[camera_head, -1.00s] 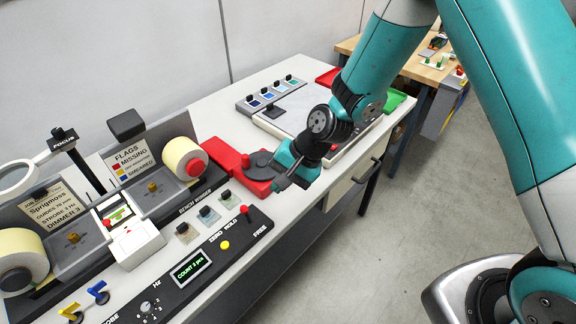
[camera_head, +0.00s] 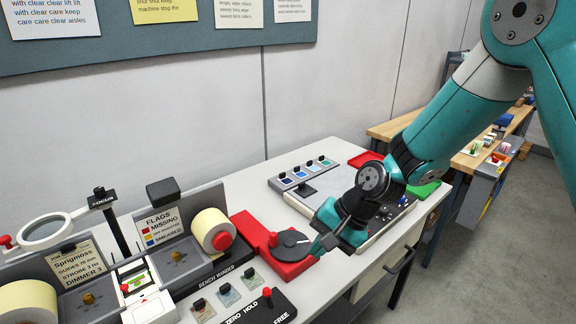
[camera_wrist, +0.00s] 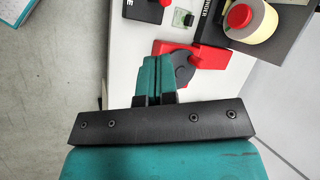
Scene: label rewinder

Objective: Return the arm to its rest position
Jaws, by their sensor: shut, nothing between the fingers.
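My gripper (camera_head: 322,246) is at the end of my teal and black arm, above the front edge of the white bench (camera_head: 233,192). Its fingers are together with nothing between them. In the head view it is just right of the red base with a dark disc (camera_head: 290,243). In the wrist view the closed teal fingers (camera_wrist: 158,68) overlap part of that red base (camera_wrist: 200,62). My arm reaches in from the upper right and hides part of the grey board behind it.
Open floor (camera_head: 490,262) lies right of the bench.

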